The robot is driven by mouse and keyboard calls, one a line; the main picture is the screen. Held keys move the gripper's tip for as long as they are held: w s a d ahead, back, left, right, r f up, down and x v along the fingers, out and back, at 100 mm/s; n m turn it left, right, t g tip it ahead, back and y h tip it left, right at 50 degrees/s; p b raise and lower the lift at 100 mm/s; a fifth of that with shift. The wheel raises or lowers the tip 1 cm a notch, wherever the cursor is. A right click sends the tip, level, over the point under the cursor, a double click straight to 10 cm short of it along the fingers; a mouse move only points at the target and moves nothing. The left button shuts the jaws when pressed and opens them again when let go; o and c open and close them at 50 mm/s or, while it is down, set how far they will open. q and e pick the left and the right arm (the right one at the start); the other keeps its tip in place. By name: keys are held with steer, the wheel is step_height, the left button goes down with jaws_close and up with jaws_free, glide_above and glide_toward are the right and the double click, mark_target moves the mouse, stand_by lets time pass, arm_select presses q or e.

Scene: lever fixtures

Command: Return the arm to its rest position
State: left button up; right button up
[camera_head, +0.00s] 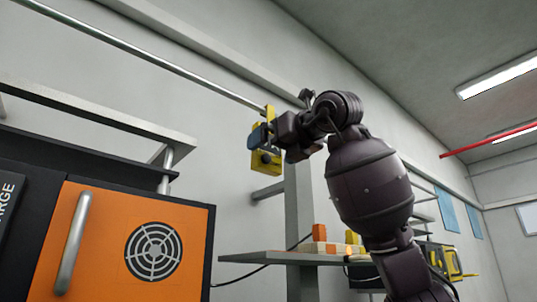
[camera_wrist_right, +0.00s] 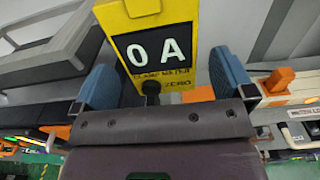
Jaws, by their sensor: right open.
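My right arm (camera_head: 370,185) reaches up from the lower right in the head view. Its right gripper (camera_head: 268,138) is raised in front of a yellow box fixture (camera_head: 260,162). In the right wrist view, the two blue fingertips of the right gripper (camera_wrist_right: 163,85) stand wide apart, with nothing held between them. The yellow box with a black "0 A" display (camera_wrist_right: 155,50) shows beyond and between them. A small dark knob (camera_wrist_right: 151,88) sits at its lower edge. Whether a finger touches the box cannot be told. My left gripper is not in view.
An orange cabinet door (camera_head: 110,250) with a vent and a grey handle (camera_head: 73,243) stands at the left. A grey post (camera_head: 297,220) and a shelf (camera_head: 265,258) with small orange and yellow items are behind the arm. A metal rod (camera_head: 150,57) runs above.

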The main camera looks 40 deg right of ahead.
steer(key=s+b, duration=0.1)
steer(key=s, duration=0.7)
steer(key=shift+s+d, duration=0.2)
steer(key=shift+d, duration=0.15)
